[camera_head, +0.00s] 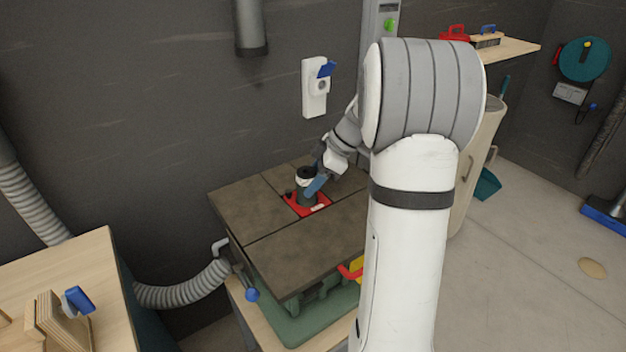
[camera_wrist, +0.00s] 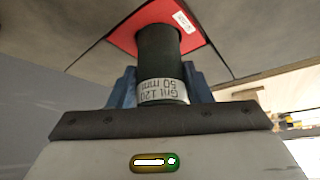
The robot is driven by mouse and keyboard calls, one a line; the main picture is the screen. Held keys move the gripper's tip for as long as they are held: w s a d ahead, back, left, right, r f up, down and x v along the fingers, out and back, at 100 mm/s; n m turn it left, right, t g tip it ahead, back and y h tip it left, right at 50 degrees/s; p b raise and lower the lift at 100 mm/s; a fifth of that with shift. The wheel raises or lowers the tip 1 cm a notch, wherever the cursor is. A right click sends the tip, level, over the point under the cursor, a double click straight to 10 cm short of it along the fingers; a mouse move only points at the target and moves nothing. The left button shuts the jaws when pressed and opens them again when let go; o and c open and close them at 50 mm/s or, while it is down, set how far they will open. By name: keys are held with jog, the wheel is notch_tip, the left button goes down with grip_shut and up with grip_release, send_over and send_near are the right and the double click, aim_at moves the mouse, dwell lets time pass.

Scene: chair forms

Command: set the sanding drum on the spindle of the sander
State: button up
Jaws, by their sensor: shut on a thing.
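The sanding drum (camera_head: 303,182) is a dark upright cylinder with a white band, over the red insert (camera_head: 319,208) of the sander's table. In the wrist view the drum (camera_wrist: 158,55) is dark and carries a white label reading Grit 120, 50 mm. My gripper (camera_head: 314,186) is shut on the drum, with its blue fingers (camera_wrist: 160,86) on both sides near the label. The red insert (camera_wrist: 190,33) shows beyond the drum's far end. The spindle is hidden, and I cannot tell whether the drum is around it or touches the insert.
The sander's brown table (camera_head: 262,215) stands on a green base by the dark wall. A wooden bench (camera_head: 70,265) is at the left with a blue-handled item. A grey hose (camera_head: 185,290) runs between. A dark pipe (camera_head: 250,28) hangs above. Open floor lies right.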

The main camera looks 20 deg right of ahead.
jog(key=shift+f+b, duration=1.35)
jog(key=shift+b, duration=0.05)
jog(key=o, duration=1.1)
jog(key=shift+o, duration=0.2)
jog(key=v, duration=0.7)
jog(key=shift+d+r, duration=0.15)
jog(key=shift+r, duration=0.2)
jog(key=shift+s, duration=0.1)
jog(key=s+a+f+m+h+p, duration=0.1)
jog(key=s+a+m+h, duration=0.2)
jog(key=s+a+m, duration=0.3)
jog(key=s+a+f+m+h+p, duration=0.1)
jog(key=s+a+m+h, duration=0.2)
jog(key=s+a+m, duration=0.4)
jog(key=s+a, duration=0.3)
jog(key=s, duration=0.5)
jog(key=shift+s+f+m, duration=0.3)
jog(key=shift+f, duration=0.1)
